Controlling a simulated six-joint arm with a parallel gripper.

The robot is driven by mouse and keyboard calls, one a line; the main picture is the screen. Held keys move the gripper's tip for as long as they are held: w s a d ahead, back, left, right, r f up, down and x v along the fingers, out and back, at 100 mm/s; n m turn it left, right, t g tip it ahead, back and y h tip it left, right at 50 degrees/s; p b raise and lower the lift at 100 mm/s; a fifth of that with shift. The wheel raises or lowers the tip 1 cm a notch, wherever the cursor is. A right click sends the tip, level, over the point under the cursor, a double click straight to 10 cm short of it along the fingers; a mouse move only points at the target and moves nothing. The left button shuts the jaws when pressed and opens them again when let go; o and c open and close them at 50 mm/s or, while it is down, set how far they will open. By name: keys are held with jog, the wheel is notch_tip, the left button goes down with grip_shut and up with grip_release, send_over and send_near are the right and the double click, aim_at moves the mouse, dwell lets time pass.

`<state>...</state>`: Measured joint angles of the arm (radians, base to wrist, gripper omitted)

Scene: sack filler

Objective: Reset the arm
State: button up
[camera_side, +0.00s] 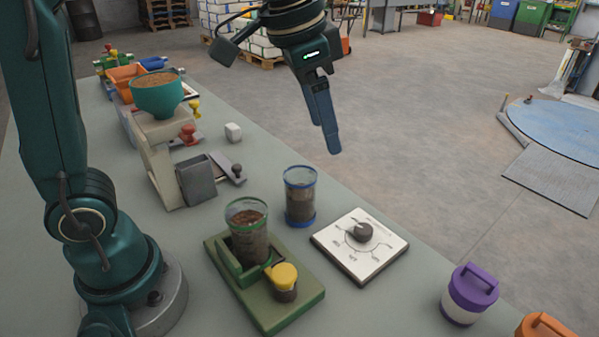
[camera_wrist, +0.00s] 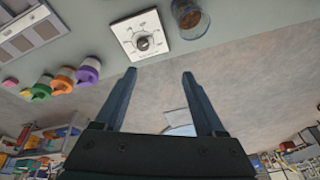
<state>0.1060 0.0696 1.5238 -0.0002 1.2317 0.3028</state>
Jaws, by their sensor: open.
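My gripper (camera_side: 328,138) hangs in the air over the far edge of the bench in the side view, above and behind the blue-rimmed jar. In the wrist view my gripper (camera_wrist: 158,76) has its two dark fingers spread apart with nothing between them. A jar with blue bands (camera_side: 300,196) holds dark grounds and stands upright on the bench. A green-rimmed jar (camera_side: 247,230) with brown contents stands in a green holder (camera_side: 290,312). A white dial plate (camera_side: 340,262) with a dark knob lies right of them; it also shows in the wrist view (camera_wrist: 125,32).
A teal hopper (camera_side: 158,97) on a beige stand rises at the left, with a grey box (camera_side: 195,182) beside it. Purple-lidded (camera_side: 468,295) and orange-lidded (camera_side: 541,326) containers stand at the front right. The air around my gripper is clear.

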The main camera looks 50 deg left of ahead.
jog(key=s+a+f+n+t, duration=0.1)
jog(key=s+f+n, duration=0.1)
jog(key=s, duration=0.5)
jog(key=s+a+f+n+t, duration=0.1)
jog(key=s+a+f+n, duration=0.1)
jog(key=s+f, duration=0.2)
jog(key=s, duration=0.2)
jog(key=shift+s, duration=0.4)
jog(key=shift+a, duration=0.1)
